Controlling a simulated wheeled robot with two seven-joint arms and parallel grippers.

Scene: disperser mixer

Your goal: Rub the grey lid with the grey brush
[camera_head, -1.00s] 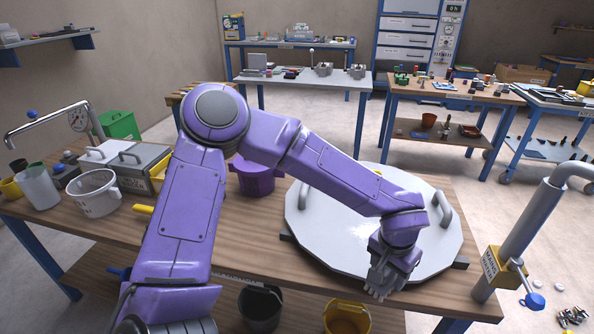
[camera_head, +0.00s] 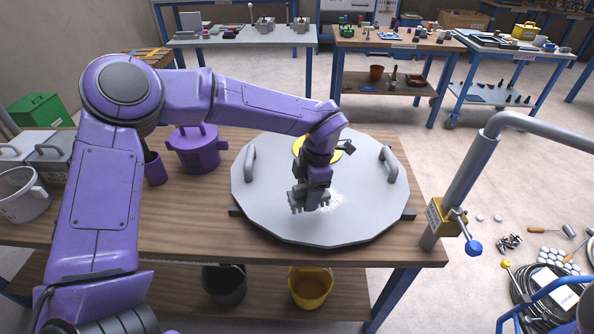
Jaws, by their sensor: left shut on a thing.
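The grey lid (camera_head: 270,215) is a large, round, flat disc with a raised handle on its left and right sides. It lies on the wooden workbench in the head view. A pale, whitish speckled patch (camera_head: 336,204) shows on its surface. My left gripper (camera_head: 309,203) is over the lid, just left of the patch. It is shut on a small grey thing, which I take to be the grey brush; it is hard to tell apart from the grey fingers. I cannot tell whether it touches the lid. My right gripper is not in view.
A yellow round part (camera_head: 337,156) on the lid is partly hidden behind my wrist. A purple pot (camera_head: 198,152) stands left of the lid. A grey post (camera_head: 470,178) with a yellow block rises at the bench's right end. Black and yellow buckets (camera_head: 311,290) sit below.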

